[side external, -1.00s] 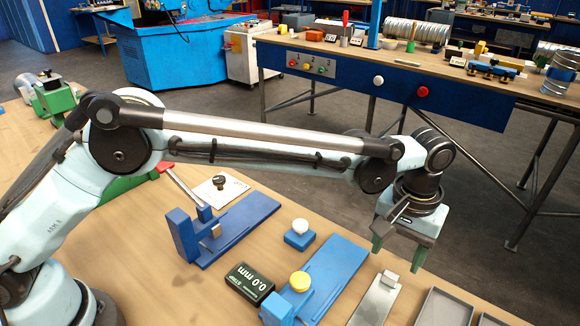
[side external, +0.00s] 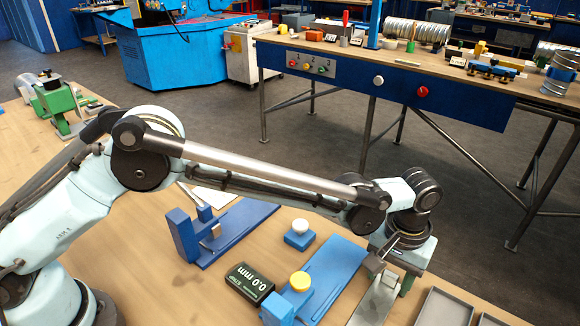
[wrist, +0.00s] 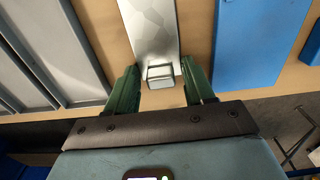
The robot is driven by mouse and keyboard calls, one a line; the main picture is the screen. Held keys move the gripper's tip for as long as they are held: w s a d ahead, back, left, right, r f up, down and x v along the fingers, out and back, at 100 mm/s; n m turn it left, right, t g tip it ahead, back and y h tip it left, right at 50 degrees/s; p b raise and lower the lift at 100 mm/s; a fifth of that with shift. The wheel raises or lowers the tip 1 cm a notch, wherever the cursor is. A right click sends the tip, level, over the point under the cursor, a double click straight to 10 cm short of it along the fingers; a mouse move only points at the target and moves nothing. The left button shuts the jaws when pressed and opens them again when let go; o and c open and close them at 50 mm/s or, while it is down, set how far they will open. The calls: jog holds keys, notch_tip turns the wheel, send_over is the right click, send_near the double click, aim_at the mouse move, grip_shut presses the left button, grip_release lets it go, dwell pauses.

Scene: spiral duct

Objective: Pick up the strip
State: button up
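The strip is a flat silvery metal piece with a small block at one end. In the wrist view, the strip (wrist: 153,32) runs up the picture with its block (wrist: 161,74) near the fingers. My gripper (wrist: 160,68) has its two green fingers apart, one on each side of the block, with a gap visible on both sides. In the side view, the strip (side external: 372,306) lies on the wooden bench, its far end partly hidden by my gripper (side external: 388,281), which is low over it. I cannot tell the exact height of the fingertips.
A black gauge reading 0.0 mm (side external: 250,283) is further left. Grey trays (side external: 446,308) stand close on the right. A blue stand (side external: 186,240) is behind left.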

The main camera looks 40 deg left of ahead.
jog(key=c, duration=0.3)
jog(key=shift+r, duration=0.1)
jog(key=shift+r, duration=0.65)
notch_tip(320, 180, up, 3)
jog(key=shift+r, duration=0.1)
jog(key=s+d+r, duration=0.4)
jog(key=s+r, duration=0.2)
jog(key=s, duration=0.4)
jog(key=r, duration=0.5)
jog(key=s+r, duration=0.1)
jog(key=r, duration=0.1)
jog(key=shift+d+r, duration=0.1)
jog(key=shift+r, duration=0.1)
jog(key=shift+w, duration=0.15)
